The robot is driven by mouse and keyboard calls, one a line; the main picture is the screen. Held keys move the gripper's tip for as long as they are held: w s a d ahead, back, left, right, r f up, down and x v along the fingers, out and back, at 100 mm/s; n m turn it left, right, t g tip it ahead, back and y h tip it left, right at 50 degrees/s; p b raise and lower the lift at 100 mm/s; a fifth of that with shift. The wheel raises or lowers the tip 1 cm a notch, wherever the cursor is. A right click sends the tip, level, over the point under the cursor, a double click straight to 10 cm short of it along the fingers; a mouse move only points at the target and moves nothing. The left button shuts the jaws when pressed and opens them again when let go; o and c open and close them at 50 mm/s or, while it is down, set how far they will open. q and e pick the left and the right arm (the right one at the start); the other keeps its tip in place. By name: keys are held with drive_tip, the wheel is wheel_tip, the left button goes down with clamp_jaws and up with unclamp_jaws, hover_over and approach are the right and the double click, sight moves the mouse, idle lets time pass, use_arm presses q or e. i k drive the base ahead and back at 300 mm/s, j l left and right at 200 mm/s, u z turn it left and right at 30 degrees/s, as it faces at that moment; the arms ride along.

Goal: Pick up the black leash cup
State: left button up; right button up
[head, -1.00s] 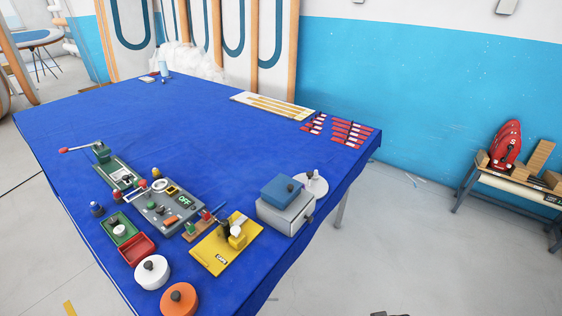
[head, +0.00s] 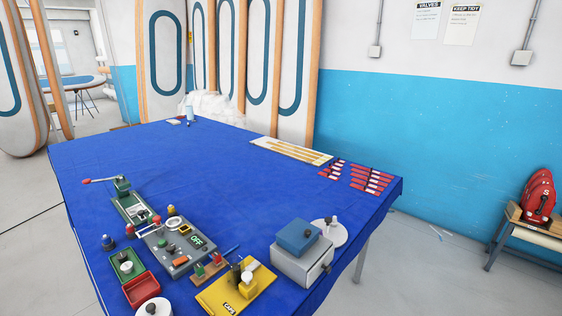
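No object can be told for certain as the black leash cup. A small dark upright piece (head: 235,277) stands on the yellow board (head: 212,297), close beside a yellow and white piece (head: 247,279). Another small dark piece (head: 107,243) stands at the table's left edge, next to the green tray (head: 116,273). Both are too small to make out in detail. Neither of my grippers shows in the head view.
The blue-covered table (head: 200,170) has a wide clear middle. A grey control box (head: 178,263), a red tray (head: 141,290) and a grey box with a blue lid (head: 302,265) crowd its near end. Red strips (head: 370,180) lie at the far right. A side bench (head: 530,226) holds red irons.

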sight(122, 258)
drive_tip(key=u, duration=1.4)
drive_tip(key=i+j+z, duration=0.1)
drive_tip(key=z, duration=0.25)
drive_tip(key=i+j+z, duration=0.1)
drive_tip(key=j+z, duration=0.25)
drive_tip(key=i+j+z, duration=0.1)
drive_tip(key=z, duration=0.25)
drive_tip(key=j, duration=0.1)
